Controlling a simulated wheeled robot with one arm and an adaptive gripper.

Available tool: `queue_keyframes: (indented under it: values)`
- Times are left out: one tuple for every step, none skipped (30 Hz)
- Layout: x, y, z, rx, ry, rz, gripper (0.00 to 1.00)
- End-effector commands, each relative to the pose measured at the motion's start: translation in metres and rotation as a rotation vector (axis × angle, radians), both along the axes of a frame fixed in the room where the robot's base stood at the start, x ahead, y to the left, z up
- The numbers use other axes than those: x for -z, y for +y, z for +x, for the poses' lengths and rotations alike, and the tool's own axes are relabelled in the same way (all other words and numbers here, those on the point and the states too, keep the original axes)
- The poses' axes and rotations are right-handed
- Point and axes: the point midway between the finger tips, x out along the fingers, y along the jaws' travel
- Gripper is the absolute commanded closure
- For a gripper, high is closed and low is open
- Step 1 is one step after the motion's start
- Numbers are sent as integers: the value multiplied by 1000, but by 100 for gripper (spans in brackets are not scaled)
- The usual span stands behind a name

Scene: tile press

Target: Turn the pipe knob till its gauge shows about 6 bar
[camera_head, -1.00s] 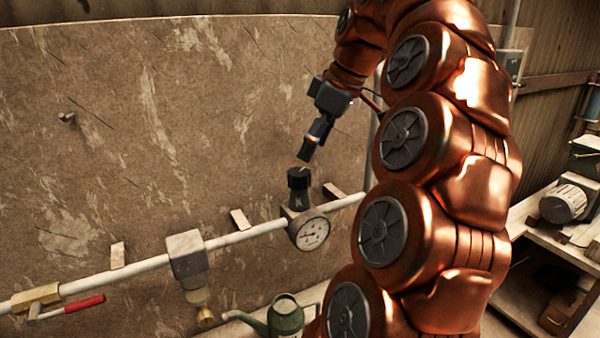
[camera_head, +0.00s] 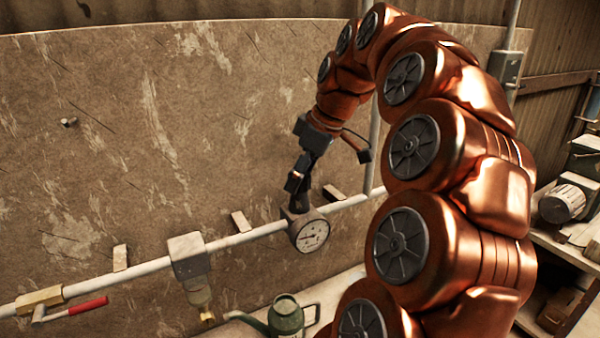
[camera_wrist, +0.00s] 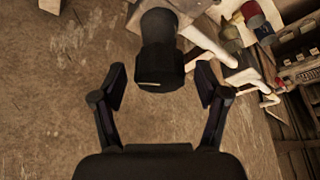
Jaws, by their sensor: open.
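The black pipe knob (camera_wrist: 160,62) stands up from the pipe and shows between the fingers of my gripper (camera_wrist: 162,88) in the wrist view. The fingers are open, one on each side of it, with gaps left and right. In the head view my gripper (camera_head: 298,180) is at the knob's top and hides much of it. The round white gauge (camera_head: 312,236) sits on the pipe just below the knob. Its dial faces the head camera, but the numbers are too small to read.
The white pipe (camera_head: 250,236) runs along the brown wall on wooden brackets. To the left are a grey block valve (camera_head: 188,256) and a red lever handle (camera_head: 88,306). A green watering can (camera_head: 286,316) stands below the gauge. A cluttered bench is at the right.

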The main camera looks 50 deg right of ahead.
Motion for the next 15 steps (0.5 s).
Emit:
queue_keyframes:
  values:
    - [1, 0, 0, 0, 0, 0, 26]
    - [1, 0, 0, 0, 0, 0, 26]
    - [1, 0, 0, 0, 0, 0, 26]
    - [1, 0, 0, 0, 0, 0, 26]
    - [1, 0, 0, 0, 0, 0, 26]
    - [1, 0, 0, 0, 0, 0, 26]
    - [1, 0, 0, 0, 0, 0, 26]
    - [1, 0, 0, 0, 0, 0, 26]
    - [1, 0, 0, 0, 0, 0, 26]
    - [1, 0, 0, 0, 0, 0, 26]
    - [1, 0, 0, 0, 0, 0, 29]
    - [1, 0, 0, 0, 0, 0, 33]
    - [1, 0, 0, 0, 0, 0, 36]
    - [1, 0, 0, 0, 0, 0, 40]
    - [1, 0, 0, 0, 0, 0, 44]
